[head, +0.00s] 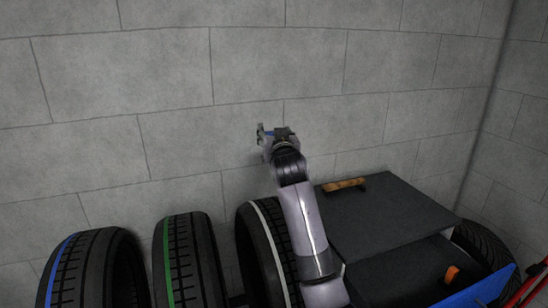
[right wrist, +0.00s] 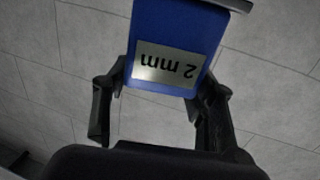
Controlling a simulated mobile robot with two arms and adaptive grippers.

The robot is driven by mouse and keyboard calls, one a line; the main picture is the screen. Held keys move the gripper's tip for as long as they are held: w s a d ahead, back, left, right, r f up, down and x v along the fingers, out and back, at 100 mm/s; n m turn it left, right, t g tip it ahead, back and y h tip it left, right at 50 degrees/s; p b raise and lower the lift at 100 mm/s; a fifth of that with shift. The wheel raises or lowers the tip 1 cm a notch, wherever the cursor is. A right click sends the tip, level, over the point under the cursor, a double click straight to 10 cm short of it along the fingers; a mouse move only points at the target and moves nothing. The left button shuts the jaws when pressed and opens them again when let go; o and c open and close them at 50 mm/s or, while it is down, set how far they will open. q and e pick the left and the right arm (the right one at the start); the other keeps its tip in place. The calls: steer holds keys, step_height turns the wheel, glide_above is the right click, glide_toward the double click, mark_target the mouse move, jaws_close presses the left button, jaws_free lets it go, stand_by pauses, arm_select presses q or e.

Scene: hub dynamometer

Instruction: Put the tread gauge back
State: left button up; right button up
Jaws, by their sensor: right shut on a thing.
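The tread gauge (right wrist: 180,30) is a blue block with a pale plate marked "2 mm", which reads upside down in the right wrist view. My right gripper (right wrist: 162,88) is shut on it, with one dark finger on each side. In the head view my right gripper (head: 272,134) is raised in front of the grey block wall, above the tyres, and only a small blue bit of the gauge shows there. My left gripper is not in view.
Below stand a blue-striped tyre (head: 92,270), a green-striped tyre (head: 185,262) and a white-striped tyre (head: 258,245). A dark cabinet top (head: 385,220) at right bears a wooden-looking bar (head: 344,185). Another tyre (head: 485,245) is at far right. An orange piece (head: 451,274) is near a blue panel (head: 485,290).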

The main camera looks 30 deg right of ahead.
steer(key=shift+r, duration=0.75)
steer(key=s+a+f+n+t+y, duration=0.1)
steer(key=s+a+f+n+y, duration=0.1)
steer(key=s+a+f, duration=0.45)
steer(key=s+a+f+n+y, duration=0.1)
steer(key=s+a+f+y, duration=0.15)
steer(key=a+f, duration=0.7)
steer(key=s+a+f+y, duration=0.1)
steer(key=s+a+f, duration=0.1)
steer(key=s, duration=0.6)
steer(key=s+a+f+n+y, duration=0.1)
steer(key=s+a+f, duration=0.2)
steer(key=s+f, duration=0.2)
steer(key=s+a+f+n+y, duration=0.1)
steer(key=s+a+f, duration=0.2)
steer(key=s, duration=0.8)
steer(key=shift+a+f+t+b, duration=0.2)
steer(key=shift+f+t+b, duration=0.05)
steer(key=shift+t+b, duration=0.15)
